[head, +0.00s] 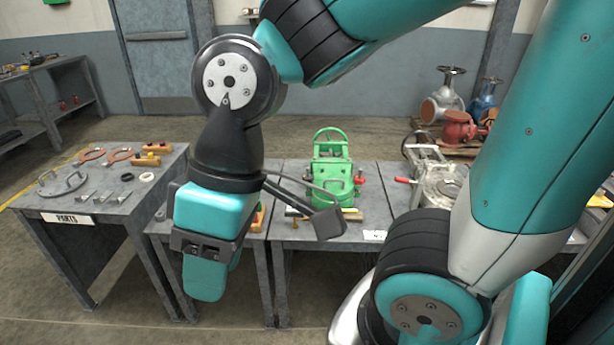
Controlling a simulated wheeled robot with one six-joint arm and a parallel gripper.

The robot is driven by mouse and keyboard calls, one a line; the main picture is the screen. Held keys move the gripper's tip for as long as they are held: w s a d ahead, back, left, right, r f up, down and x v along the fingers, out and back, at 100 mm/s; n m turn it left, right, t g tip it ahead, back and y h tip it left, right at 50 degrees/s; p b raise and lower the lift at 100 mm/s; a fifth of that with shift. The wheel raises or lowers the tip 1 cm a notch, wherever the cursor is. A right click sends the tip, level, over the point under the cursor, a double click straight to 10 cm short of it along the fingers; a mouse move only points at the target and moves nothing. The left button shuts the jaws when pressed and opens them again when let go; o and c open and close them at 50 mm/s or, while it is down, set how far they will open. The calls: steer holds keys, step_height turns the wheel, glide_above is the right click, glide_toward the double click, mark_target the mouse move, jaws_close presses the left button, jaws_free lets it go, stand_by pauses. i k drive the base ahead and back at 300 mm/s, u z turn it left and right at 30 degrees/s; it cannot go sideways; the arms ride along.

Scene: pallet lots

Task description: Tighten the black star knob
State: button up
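I cannot make out a black star knob in the head view; it may be hidden behind my arm or too small to tell. My gripper (220,281) hangs down in front of the middle grey table (308,236), left of the green machine. Its teal fingers are seen from the side and overlap, so the gap between them does not show. The green machine (332,172) has a hoop handle on top and red parts at its right side. It stands upright on the table, partly covered by my arm's parts.
A grey metal machine (433,172) stands at right. Valves (462,128) stand on a pallet behind. The floor between the left table and the door is clear.

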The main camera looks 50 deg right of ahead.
mark_target(309, 179)
steer(key=u, duration=0.1)
steer(key=k, duration=0.5)
steer(key=z, duration=0.8)
steer(key=i, duration=1.2)
steer(key=u, duration=0.05)
